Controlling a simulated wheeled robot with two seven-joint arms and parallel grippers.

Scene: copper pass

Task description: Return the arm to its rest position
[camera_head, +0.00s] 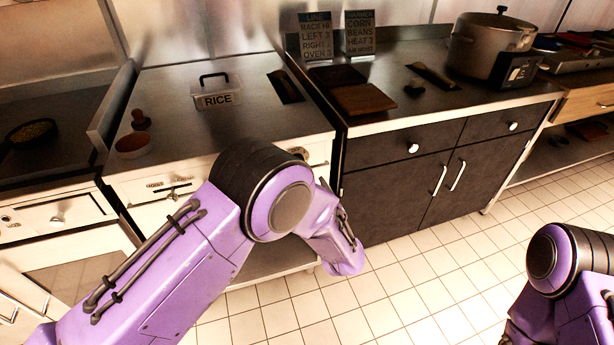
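My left arm, purple with a black elbow joint, comes in from the lower left. It bends at the elbow in front of the counter, and its forearm points down to the right over the tiled floor. Its gripper is not visible. My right arm, also purple with a black joint, stands at the lower right edge, bent, with its lower part cut off by the frame. Its gripper is not visible either. Both arms' visible parts are apart from each other.
A metal counter (255,121) holds a box labelled RICE (216,100) and a small reddish bowl (132,145). The dark cabinet (392,192) to its right carries a large pot (490,48), a brown board (362,99) and two signs (315,36) (360,33). Tiled floor (440,270) is open between my arms.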

